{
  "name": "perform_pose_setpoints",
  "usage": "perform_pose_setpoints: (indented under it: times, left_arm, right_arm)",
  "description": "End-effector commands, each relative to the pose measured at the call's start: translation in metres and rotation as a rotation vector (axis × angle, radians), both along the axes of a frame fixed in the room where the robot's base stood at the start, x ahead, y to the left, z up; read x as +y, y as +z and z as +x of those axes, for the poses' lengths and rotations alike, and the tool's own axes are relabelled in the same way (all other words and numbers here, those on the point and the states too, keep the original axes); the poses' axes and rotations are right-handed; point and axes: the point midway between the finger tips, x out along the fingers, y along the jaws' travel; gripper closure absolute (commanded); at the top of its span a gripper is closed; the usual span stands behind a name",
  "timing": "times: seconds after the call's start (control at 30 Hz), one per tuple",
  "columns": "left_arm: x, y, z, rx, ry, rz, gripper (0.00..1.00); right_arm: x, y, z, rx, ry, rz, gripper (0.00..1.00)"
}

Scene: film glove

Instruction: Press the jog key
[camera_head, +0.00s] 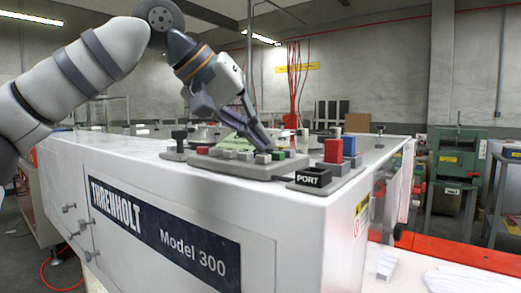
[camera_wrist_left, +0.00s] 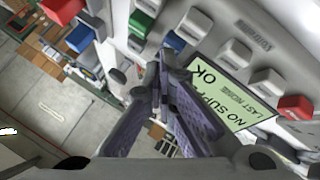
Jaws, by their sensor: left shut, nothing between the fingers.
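The control panel (camera_head: 240,168) on the white machine carries a row of small keys: a red key (camera_head: 203,150) at the left, several grey keys (camera_head: 230,154), and a green key (camera_head: 278,155) at the right. No jog label is readable, so I cannot tell which key is jog. My left gripper (camera_head: 268,146) is shut and empty, pointing down over the right end of the row. I cannot tell whether its tips touch a key. In the left wrist view, the fingers (camera_wrist_left: 160,62) are beside a blue key (camera_wrist_left: 171,40), near a green key (camera_wrist_left: 140,22) and grey keys (camera_wrist_left: 234,53). My right gripper is out of view.
A lit green display (camera_wrist_left: 218,90) reading "OK" lies by the keys. A black box marked PORT (camera_head: 313,178), a red block (camera_head: 333,150) and a blue block (camera_head: 349,146) stand right of the panel. A dark knob (camera_head: 179,138) stands left. A green machine (camera_head: 458,155) is farther right.

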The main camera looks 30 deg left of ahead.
Motion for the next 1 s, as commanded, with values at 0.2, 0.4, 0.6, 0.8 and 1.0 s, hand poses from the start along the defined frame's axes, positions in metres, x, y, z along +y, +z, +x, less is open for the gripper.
perform_pose_setpoints:
  times: [0.2, 0.4, 0.6, 0.8, 1.0]
  left_arm:
    - [0.0, 0.015, -0.003, -0.009, 0.001, -0.001, 1.0]
    - [0.0, 0.02, -0.002, -0.009, 0.001, 0.0, 1.0]
    - [0.0, 0.017, 0.0, -0.003, 0.001, 0.0, 1.0]
    - [0.0, 0.03, 0.0, -0.004, 0.003, 0.001, 1.0]
    - [0.0, 0.051, 0.0, -0.004, 0.003, 0.001, 1.0]
  right_arm:
    - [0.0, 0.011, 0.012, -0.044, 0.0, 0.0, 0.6]
    - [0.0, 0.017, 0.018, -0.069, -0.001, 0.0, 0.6]
    - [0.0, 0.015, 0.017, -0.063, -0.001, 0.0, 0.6]
    - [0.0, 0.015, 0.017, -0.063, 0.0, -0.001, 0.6]
    - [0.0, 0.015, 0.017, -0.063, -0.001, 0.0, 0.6]
